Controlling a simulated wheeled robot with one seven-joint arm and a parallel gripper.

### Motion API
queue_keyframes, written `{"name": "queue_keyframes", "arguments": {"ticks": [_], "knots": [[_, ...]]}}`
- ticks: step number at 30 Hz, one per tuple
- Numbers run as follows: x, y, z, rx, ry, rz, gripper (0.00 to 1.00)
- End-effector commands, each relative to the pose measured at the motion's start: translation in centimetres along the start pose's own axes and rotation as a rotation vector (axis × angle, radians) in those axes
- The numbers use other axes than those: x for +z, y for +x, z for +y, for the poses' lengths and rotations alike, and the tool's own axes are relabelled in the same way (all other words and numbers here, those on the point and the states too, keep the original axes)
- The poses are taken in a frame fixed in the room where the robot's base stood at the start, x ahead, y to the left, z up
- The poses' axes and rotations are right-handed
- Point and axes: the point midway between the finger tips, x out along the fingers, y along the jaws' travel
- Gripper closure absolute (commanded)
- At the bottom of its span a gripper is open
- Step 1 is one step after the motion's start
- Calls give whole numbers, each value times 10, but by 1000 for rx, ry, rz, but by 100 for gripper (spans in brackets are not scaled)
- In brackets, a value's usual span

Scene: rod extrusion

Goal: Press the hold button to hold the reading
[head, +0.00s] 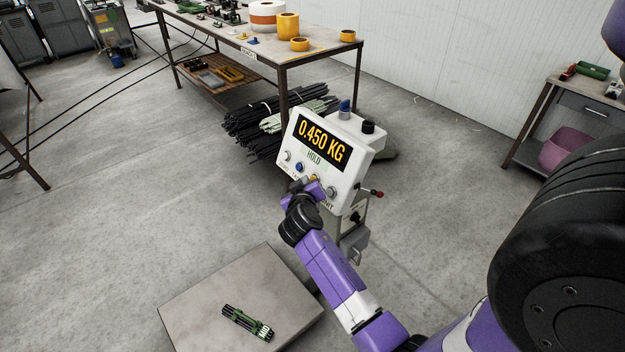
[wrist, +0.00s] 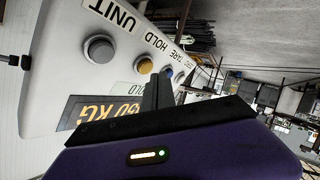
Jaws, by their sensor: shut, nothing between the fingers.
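The white indicator box (head: 352,183) stands on a post and its display (head: 322,143) reads 0.450 KG, with HOLD in green below. A row of buttons runs under the display. The yellow button (wrist: 144,65) has the HOLD label beside it in the wrist view. The blue button (wrist: 168,72) is by TARE, and a grey button (wrist: 98,48) is by UNIT. My gripper (head: 306,188) is shut and empty, in front of the button row. In the wrist view its dark fingertips (wrist: 159,78) overlap the panel near the yellow and blue buttons. I cannot tell whether they touch.
A grey weighing platform (head: 195,307) carries a small dark bundle of rods (head: 247,323). A worktable (head: 225,32) with yellow rolls stands behind, with rod bundles (head: 262,128) beneath it. A side table (head: 580,98) is at right. The floor at left is mostly clear.

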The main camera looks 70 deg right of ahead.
Motion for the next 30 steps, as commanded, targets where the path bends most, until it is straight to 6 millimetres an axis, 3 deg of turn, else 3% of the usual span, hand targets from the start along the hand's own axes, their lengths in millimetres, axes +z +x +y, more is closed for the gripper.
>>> {"name": "queue_keyframes", "arguments": {"ticks": [10, 30], "knots": [[-3, -3, -2, -2, -1, 2, 100], [-26, -36, -26, -1, 0, 1, 100]]}}
